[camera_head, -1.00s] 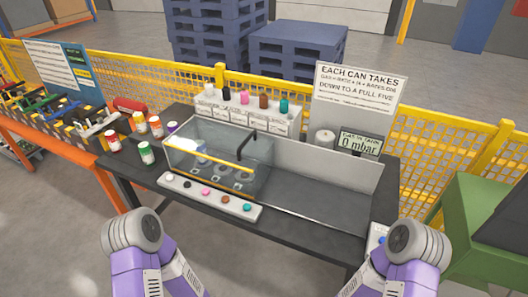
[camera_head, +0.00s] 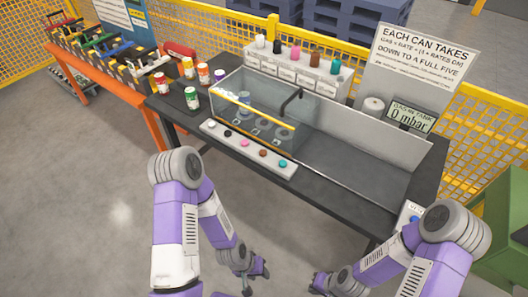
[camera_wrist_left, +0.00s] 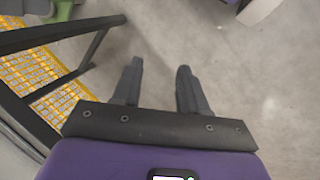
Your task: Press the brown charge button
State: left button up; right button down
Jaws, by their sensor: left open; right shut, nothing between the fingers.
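The brown button (camera_head: 262,153) is on a pale button strip (camera_head: 231,143) along the front edge of the black table. It sits between a pink button (camera_head: 244,142) and a teal button (camera_head: 282,163), with black and white buttons further left. My left gripper (camera_head: 252,280) is low in front of the table, below and apart from the strip. In the left wrist view, its two fingers (camera_wrist_left: 160,85) are spread with only floor between them. My right gripper (camera_head: 318,284) is at the bottom of the head view, shut and empty, apart from the table.
A glass-walled box (camera_head: 250,112) with a yellow edge stands behind the strip. Several cans (camera_head: 191,98) stand left of it. A row of coloured knobs tops a white unit (camera_head: 290,72) behind. A sign reads "0 mbar" (camera_head: 411,117). Floor at left front is clear.

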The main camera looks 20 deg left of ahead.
pick_arm(q)
jog(key=shift+c, duration=0.3)
grip_shut()
dwell(1.4)
